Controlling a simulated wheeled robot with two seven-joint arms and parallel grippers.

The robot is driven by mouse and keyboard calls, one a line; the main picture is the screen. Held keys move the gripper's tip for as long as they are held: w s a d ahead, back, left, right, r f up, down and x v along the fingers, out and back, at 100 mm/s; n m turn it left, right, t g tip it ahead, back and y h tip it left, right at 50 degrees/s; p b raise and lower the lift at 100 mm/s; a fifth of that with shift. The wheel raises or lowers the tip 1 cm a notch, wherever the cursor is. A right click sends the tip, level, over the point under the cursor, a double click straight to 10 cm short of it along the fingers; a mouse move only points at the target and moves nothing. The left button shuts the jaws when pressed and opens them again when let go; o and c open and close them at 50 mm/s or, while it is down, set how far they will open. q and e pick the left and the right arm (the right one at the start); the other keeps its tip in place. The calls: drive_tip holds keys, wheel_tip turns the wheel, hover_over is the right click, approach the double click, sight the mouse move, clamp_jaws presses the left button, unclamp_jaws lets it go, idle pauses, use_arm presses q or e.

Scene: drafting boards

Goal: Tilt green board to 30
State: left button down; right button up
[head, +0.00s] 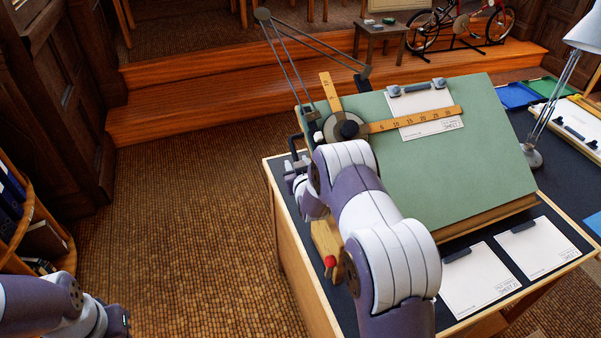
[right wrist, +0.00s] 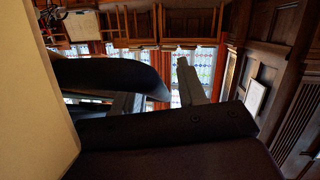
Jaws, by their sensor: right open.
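The green board (head: 450,175) stands tilted on the dark-topped desk (head: 480,235), its near edge low. A sheet (head: 425,129) is clipped near its top, under a wooden ruler arm (head: 440,113) with a round drafting head (head: 345,127). My right gripper (head: 292,172) is open at the board's left side, close to a dark bracket (head: 296,143); I cannot tell whether they touch. My right forearm covers the board's lower left corner. In the right wrist view the open fingers (right wrist: 160,85) show beside a pale yellow surface (right wrist: 35,100). Only my left arm's wrist shows at lower left.
A wooden piece with a red knob (head: 330,262) is at the desk's left edge. Two sheets (head: 480,280) lie in front of the board. A lamp (head: 532,155) stands to its right. The floor (head: 190,210) left of the desk is clear.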

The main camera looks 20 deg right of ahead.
drive_tip(key=b+v, duration=0.1)
drive_tip(key=v, duration=1.1)
drive_tip(key=shift+s, duration=0.1)
drive_tip(key=s+a+g+y, duration=0.1)
drive_tip(key=s+a+g, duration=0.2)
drive_tip(key=s, duration=0.5)
drive_tip(key=s+a+r+g+y, duration=0.1)
drive_tip(key=s+a+g, duration=0.2)
drive_tip(key=s+g, duration=0.3)
drive_tip(key=s+a+r+g+y, duration=0.1)
drive_tip(key=s+g, duration=0.3)
drive_tip(key=s, duration=0.6)
drive_tip(key=shift+a+n, duration=0.3)
drive_tip(key=shift+a, duration=0.6)
